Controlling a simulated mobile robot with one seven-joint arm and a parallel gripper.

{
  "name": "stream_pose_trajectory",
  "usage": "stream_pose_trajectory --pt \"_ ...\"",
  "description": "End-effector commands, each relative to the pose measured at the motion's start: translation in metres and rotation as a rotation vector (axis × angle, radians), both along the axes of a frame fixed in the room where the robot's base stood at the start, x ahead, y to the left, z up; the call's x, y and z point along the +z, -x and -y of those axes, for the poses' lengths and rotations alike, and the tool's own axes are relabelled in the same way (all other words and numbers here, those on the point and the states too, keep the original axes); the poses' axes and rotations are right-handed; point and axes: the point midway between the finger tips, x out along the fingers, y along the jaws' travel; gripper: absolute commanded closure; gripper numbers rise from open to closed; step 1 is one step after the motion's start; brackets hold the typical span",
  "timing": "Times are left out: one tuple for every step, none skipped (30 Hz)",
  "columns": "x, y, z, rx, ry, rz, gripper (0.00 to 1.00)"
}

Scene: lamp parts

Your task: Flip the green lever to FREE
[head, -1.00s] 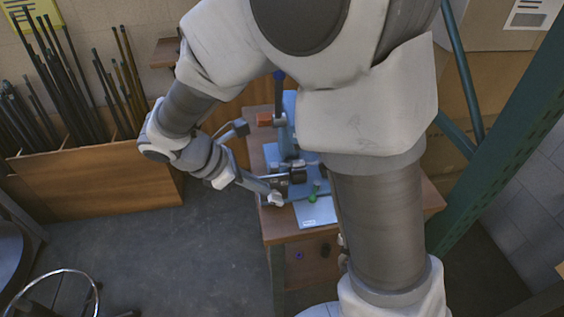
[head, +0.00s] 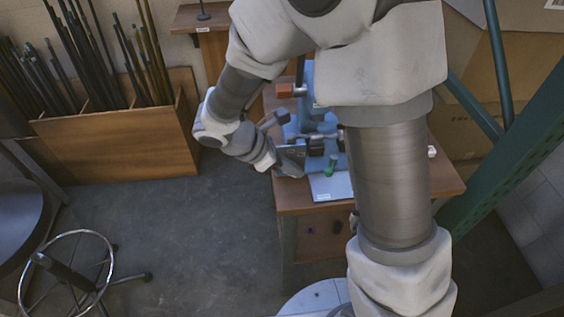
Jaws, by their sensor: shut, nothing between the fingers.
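The green lever (head: 331,166) is small and stands on the blue fixture, just above a pale plate (head: 332,187) near the front of the wooden table. Its green part looks slightly tilted, and any marking for FREE is too small to read. My gripper (head: 298,170) is shut and empty, just left of the lever. A small gap seems to lie between them, but I cannot tell the depth. My arm hides the right part of the fixture.
The blue fixture (head: 318,127) has dark blocks beside the lever and an orange-red block (head: 291,90) behind. A wooden bin of rods (head: 120,150) stands left. A stool (head: 70,275) is at lower left. Green metal framing (head: 530,130) is at right. Floor before the table is clear.

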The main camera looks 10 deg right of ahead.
Motion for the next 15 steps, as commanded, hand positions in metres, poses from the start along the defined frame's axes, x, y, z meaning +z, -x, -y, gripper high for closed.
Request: stream_pose_trajectory --pt "-0.011 -0.001 0.008 -0.003 0.002 -0.003 1.0" --pt "-0.016 -0.002 0.012 -0.003 0.002 -0.003 1.0" --pt "-0.022 -0.002 0.016 -0.002 0.002 -0.003 1.0" --pt "-0.024 -0.003 0.021 -0.003 0.001 -0.002 1.0" --pt "-0.022 -0.005 0.026 -0.005 0.001 0.0 1.0" --pt "-0.023 -0.006 0.032 -0.003 0.0 0.001 1.0" --pt "-0.024 -0.007 0.036 -0.004 0.0 0.0 1.0" --pt "-0.024 -0.007 0.04 -0.004 0.001 0.001 1.0" --pt "-0.025 -0.009 0.044 -0.002 0.001 0.001 1.0" --pt "-0.026 -0.009 0.046 -0.002 0.0 0.0 1.0" --pt "-0.026 -0.01 0.048 -0.002 0.0 0.0 1.0" --pt "-0.026 -0.01 0.051 -0.002 0.0 0.0 1.0" --pt "-0.026 -0.01 0.052 -0.002 0.0 0.0 1.0" --pt "-0.027 -0.01 0.053 -0.002 0.0 0.0 1.0" --pt "-0.027 -0.011 0.054 -0.002 0.0 0.001 1.0"
